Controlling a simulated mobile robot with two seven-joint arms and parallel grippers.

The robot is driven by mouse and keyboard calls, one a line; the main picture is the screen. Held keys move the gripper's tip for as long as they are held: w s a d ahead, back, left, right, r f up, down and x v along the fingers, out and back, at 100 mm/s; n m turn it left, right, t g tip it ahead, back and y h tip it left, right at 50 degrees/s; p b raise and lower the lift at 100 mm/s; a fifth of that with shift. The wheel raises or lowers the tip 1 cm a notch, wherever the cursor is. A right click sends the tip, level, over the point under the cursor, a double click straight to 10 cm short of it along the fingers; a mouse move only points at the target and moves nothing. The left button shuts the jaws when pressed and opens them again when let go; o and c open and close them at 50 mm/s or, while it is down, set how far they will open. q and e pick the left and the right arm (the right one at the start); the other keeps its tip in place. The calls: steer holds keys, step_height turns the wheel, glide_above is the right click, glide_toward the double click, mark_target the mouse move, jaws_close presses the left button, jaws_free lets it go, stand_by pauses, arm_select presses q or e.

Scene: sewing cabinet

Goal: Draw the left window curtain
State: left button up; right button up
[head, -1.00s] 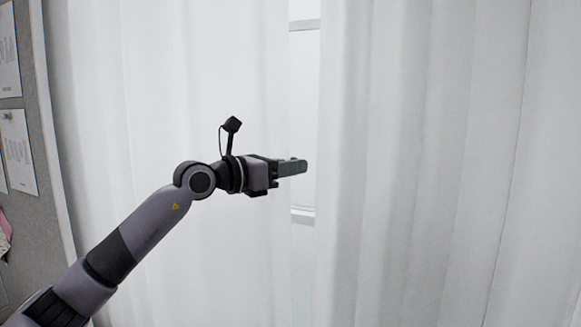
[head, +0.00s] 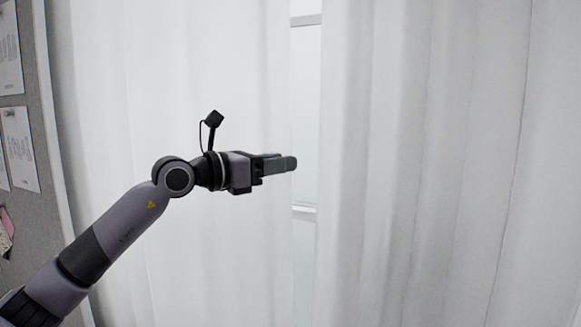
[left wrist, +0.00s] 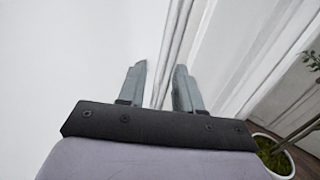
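The left window curtain (head: 210,70) is a white, softly folded cloth hanging on the left. Its free edge borders a narrow strip of bare window (head: 306,120). My left gripper (head: 292,163) is in front of the curtain, its tips at about the free edge in the head view. In the left wrist view, the left gripper's two fingers (left wrist: 160,80) are apart, with a pale vertical curtain edge (left wrist: 172,45) showing beyond and between them. I cannot tell whether the cloth is between the fingers or behind them. My right gripper is out of view.
A second white curtain (head: 430,150) hangs right of the window strip. A grey pin board (head: 30,100) with papers stands at the far left. A potted plant (left wrist: 275,157) shows at the lower right of the left wrist view, on a dark floor.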

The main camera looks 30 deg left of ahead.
arm_select(q)
steer(key=b+v, duration=0.1)
steer(key=v, duration=0.2)
steer(key=shift+s, duration=0.15)
stand_by(0.5)
steer(key=s+d+f+n+t+p, duration=0.1)
steer(key=d+f+n+p, duration=0.1)
steer(key=d+f+n, duration=0.35)
steer(key=s+d+f+n+h+p, duration=0.1)
steer(key=d+f+n, duration=0.2)
steer(key=f+n, duration=0.55)
steer(key=s+d+f+n+t+p, duration=0.15)
steer(key=d+f+n, duration=0.3)
steer(key=f, duration=0.45)
steer(key=s+d+f+n+g+y+p, duration=0.1)
steer(key=s+d+f+n+g+y, duration=0.1)
steer(key=s+f+n, duration=0.8)
steer(key=s+d+f+n+g+y+p, duration=0.2)
steer(key=s+f+n+g+y, duration=0.2)
steer(key=s+f+n, duration=0.6)
step_height(320, 180, down, 6)
steer(key=shift+s+r+g, duration=0.15)
steer(key=shift+s+g, duration=0.2)
steer(key=shift+g, duration=0.9)
